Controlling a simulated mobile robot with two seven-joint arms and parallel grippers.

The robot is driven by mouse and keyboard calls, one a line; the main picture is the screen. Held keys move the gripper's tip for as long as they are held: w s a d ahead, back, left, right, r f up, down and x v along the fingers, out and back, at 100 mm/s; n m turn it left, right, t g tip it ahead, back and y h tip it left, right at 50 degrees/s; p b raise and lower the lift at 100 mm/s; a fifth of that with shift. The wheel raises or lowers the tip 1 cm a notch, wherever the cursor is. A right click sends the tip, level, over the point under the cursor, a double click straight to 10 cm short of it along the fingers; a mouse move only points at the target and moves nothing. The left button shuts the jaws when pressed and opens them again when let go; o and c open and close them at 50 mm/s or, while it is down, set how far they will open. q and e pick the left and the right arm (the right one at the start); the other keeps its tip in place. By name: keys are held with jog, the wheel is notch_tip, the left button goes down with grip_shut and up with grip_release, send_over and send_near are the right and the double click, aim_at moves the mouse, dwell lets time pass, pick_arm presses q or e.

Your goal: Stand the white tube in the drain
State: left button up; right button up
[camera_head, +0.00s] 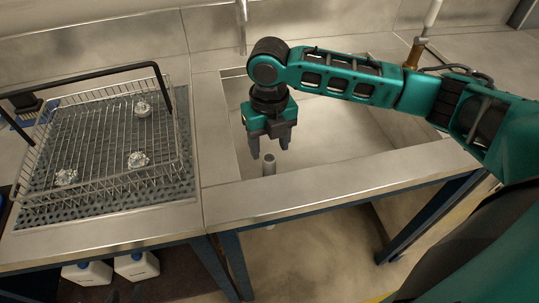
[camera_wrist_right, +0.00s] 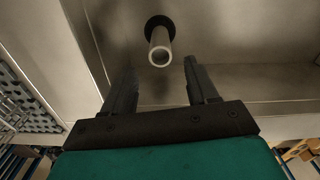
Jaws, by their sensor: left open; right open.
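The pale, hollow white tube (camera_head: 268,165) stands roughly upright in the sink (camera_head: 340,135). In the right wrist view the tube (camera_wrist_right: 160,48) rises from the dark round drain (camera_wrist_right: 157,22), its open end facing the camera. Its lower end appears to be within the drain ring; how deep it sits is hidden. My right gripper (camera_head: 270,147) is open and empty, pointing down just above the tube. In the right wrist view, the gripper's fingers (camera_wrist_right: 160,66) are apart, with the tube beyond their tips and no visible contact. My left gripper is not in view.
A wire basket (camera_head: 100,150) with several small metallic fittings stands on the perforated drainboard to the left. A thin tap spout (camera_head: 242,25) is behind the sink. A brass fitting (camera_head: 414,52) is at the back right. The sink's front rim (camera_head: 330,187) borders the basin, which is otherwise clear.

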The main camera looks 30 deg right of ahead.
jog(key=shift+r, duration=1.45)
jog(key=shift+s+d, duration=0.1)
